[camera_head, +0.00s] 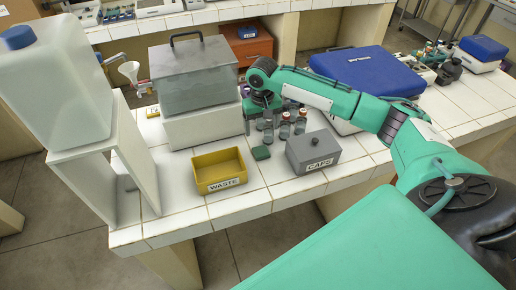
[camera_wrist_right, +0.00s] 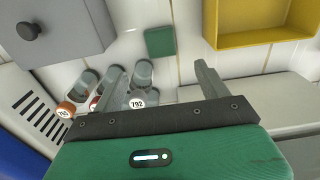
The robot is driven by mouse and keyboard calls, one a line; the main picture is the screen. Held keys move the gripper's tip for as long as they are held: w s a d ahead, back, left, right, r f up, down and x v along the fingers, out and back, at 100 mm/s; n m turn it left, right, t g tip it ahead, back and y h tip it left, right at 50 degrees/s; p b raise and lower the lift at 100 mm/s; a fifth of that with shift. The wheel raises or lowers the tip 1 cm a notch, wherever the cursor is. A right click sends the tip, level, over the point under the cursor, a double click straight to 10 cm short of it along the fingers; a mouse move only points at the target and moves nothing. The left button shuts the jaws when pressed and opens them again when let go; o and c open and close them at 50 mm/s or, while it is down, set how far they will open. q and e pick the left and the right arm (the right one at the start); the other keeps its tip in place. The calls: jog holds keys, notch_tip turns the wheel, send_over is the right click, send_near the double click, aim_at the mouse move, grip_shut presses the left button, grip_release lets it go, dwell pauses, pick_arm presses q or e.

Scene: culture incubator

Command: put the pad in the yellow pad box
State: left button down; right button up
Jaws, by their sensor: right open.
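The pad (camera_head: 261,153) is a small dark green square lying flat on the white tiled bench, between the yellow box and the grey CAPS box. It also shows in the right wrist view (camera_wrist_right: 160,41), just beyond the fingertips. The yellow box (camera_head: 219,185) is open-topped, labelled WASTE and looks empty; its edge shows at the upper right of the wrist view (camera_wrist_right: 262,42). My right gripper (camera_wrist_right: 158,68) is open with nothing between its fingers, behind the pad in the head view. My left gripper is not in view.
Several small vials (camera_head: 284,130) stand close by my right gripper; one labelled 792 (camera_wrist_right: 138,99) is near a finger. The grey CAPS box (camera_head: 314,152) is right of the pad. A lidded tank (camera_head: 193,90) on a white block stands behind the yellow box. A blue case (camera_head: 366,72) lies behind my right arm.

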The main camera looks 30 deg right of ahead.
send_over(261, 151)
notch_tip(261, 151, down, 6)
jog(key=shift+d+r+p, duration=0.1)
jog(key=shift+r+p, duration=0.15)
jog(key=shift+p, duration=0.15)
jog(key=shift+f, duration=0.2)
jog(key=shift+f+p, duration=0.6)
jog(key=shift+f, duration=0.2)
notch_tip(261, 151, down, 3)
jog(key=shift+r+p, duration=0.2)
jog(key=shift+p, duration=0.15)
jog(key=shift+f, duration=0.45)
jog(key=shift+c, duration=0.3)
jog(key=c, duration=1.1)
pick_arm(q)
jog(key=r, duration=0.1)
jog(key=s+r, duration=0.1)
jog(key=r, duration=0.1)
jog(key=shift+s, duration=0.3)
pick_arm(e)
jog(key=shift+o, duration=0.2)
